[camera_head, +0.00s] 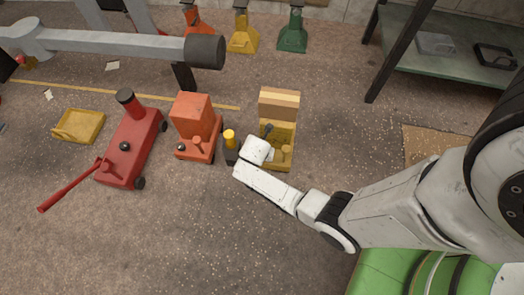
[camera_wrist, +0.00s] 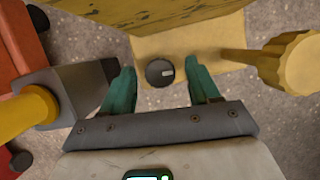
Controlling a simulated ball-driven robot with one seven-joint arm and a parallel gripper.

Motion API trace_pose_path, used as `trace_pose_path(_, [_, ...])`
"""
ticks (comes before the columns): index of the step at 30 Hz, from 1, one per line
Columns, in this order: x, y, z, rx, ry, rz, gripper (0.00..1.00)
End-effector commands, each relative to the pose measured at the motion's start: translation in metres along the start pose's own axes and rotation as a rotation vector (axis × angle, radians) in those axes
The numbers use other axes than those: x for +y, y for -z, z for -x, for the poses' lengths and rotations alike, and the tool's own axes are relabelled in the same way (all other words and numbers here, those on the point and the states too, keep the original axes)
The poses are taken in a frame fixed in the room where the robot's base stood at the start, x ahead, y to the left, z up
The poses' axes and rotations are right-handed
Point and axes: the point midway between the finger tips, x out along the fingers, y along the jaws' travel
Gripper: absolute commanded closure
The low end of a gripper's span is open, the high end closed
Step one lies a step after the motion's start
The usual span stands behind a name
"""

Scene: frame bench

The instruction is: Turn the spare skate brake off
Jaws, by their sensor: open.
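A yellow skate-like unit (camera_head: 279,132) with a wood-coloured block on its back stands on the floor, partly hidden by my gripper. The wrist view shows its yellow plate (camera_wrist: 215,42) with a round black knob (camera_wrist: 159,73) bearing a short pale mark. My gripper (camera_wrist: 163,76) is open, its green fingers on either side of the knob, with nothing held between them. I cannot tell whether they touch it. In the head view my gripper (camera_head: 255,150) hides the knob. An orange unit (camera_head: 196,130) of similar shape stands to the left. No label shows which is the spare.
A yellow knobbed post (camera_wrist: 287,62) rises right of the fingers. A dark grey block with a yellow cap (camera_head: 229,137) stands close on the left. A red floor jack (camera_head: 131,145) and a yellow tray (camera_head: 79,125) lie farther left. The floor in front is clear.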

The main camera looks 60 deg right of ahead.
Motion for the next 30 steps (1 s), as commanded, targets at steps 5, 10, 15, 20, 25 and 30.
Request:
trace_pose_path(5, [0.0001, -0.0005, -0.0007, 0.000, 0.000, 0.000, 0.39])
trace_pose_path(10, [0.0001, -0.0004, -0.0006, 0.000, 0.000, 0.000, 0.46])
trace_pose_path(15, [0.0001, -0.0004, -0.0006, 0.000, 0.000, 0.000, 0.62])
trace_pose_path(20, [0.0000, -0.0003, -0.0006, 0.000, 0.000, 0.000, 0.77])
trace_pose_path(25, [0.0000, -0.0003, -0.0006, 0.000, 0.000, 0.000, 0.94])
trace_pose_path(30, [0.0002, -0.0003, -0.0005, 0.000, 0.002, -0.005, 0.95])
